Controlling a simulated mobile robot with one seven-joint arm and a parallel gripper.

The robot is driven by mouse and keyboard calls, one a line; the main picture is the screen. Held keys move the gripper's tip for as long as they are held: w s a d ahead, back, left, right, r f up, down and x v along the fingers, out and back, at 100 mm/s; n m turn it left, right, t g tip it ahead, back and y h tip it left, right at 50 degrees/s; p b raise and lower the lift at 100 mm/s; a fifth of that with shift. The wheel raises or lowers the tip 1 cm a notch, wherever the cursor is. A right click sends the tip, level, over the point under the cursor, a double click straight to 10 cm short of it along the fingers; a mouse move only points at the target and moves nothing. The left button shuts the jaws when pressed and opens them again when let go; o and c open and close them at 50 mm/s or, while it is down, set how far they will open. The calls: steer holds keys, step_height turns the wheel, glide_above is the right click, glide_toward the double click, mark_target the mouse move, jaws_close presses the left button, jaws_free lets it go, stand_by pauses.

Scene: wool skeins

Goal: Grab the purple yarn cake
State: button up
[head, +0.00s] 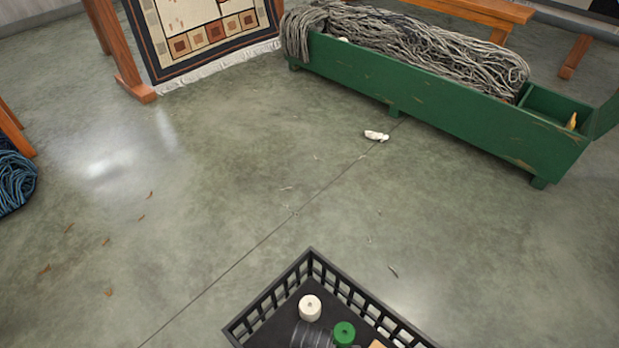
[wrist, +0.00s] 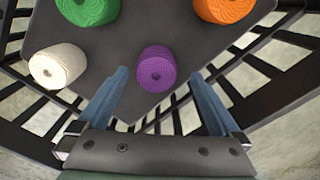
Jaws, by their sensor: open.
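The purple yarn cake (wrist: 156,69) stands in the black slatted crate (wrist: 265,62) in the wrist view, near the crate's wall. My gripper (wrist: 163,85) is open, with one blue-grey finger to the left of the purple cake and one to the right. The fingers reach toward it from the bottom of the picture. I cannot tell how far above the cake they are. In the head view the crate (head: 270,298) is cut off at the bottom edge, and the purple cake does not show there.
A cream yarn cake (wrist: 57,65), a green one (wrist: 88,8) and an orange one (wrist: 224,8) share the crate. A green wooden trough (head: 440,105) full of grey yarn stands at the back. A white scrap (head: 376,136) lies on open floor.

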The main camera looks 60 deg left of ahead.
steer(key=f+b, duration=0.4)
steer(key=f, duration=0.1)
steer(key=shift+w+a, duration=0.15)
steer(key=shift+w, duration=0.05)
steer(key=shift+r, duration=0.15)
steer(key=shift+c, duration=0.2)
steer(key=c, duration=1.3)
